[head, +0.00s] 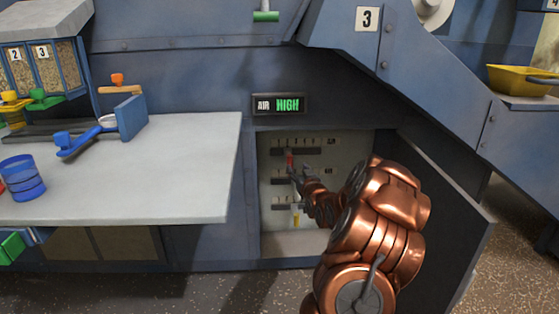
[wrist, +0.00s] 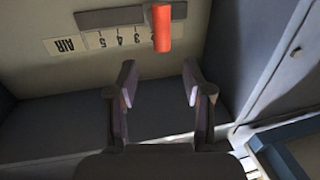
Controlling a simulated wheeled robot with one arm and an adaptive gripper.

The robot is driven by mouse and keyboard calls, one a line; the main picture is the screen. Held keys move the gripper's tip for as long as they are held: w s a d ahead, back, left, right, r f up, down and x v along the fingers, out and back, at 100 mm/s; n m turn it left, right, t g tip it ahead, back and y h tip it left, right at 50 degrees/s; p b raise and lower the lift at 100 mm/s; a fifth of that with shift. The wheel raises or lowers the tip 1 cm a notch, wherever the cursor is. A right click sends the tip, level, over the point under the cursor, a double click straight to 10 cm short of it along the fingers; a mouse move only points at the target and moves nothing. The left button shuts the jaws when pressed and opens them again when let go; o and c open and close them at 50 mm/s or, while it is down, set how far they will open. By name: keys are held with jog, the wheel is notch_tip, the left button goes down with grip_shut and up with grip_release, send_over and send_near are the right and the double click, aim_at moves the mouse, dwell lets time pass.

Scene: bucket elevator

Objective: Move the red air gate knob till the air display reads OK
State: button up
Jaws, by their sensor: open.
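The air display (head: 278,104) reads HIGH in green letters. The red air gate knob (head: 290,158) stands at the top slot inside the open cabinet. In the wrist view the red knob (wrist: 162,28) shows upright beside an upside-down AIR scale (wrist: 100,40), at its low-number end, covering part of the marks. My gripper (head: 295,174) is in the cabinet close to the knob. In the wrist view my gripper (wrist: 158,82) is open and empty, with the knob just beyond and between the lines of its fingertips, apart from them. My arm partly hides the lower slots.
The cabinet door (head: 445,205) stands open to the right of my arm. Lower slots hold a yellow knob (head: 297,217). A grey table (head: 120,180) with a blue cup (head: 24,178) lies left. A yellow scoop (head: 520,80) sits at the right.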

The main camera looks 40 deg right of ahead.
aim_at(291, 160)
jog(key=b+x, duration=0.2)
jog(key=x, duration=0.4)
jog(key=shift+w+f, duration=0.1)
jog(key=shift+w, duration=0.2)
jog(key=shift+w+d+b, duration=0.35)
jog(key=shift+w+b, duration=0.05)
jog(key=shift+w, duration=0.25)
grip_shut()
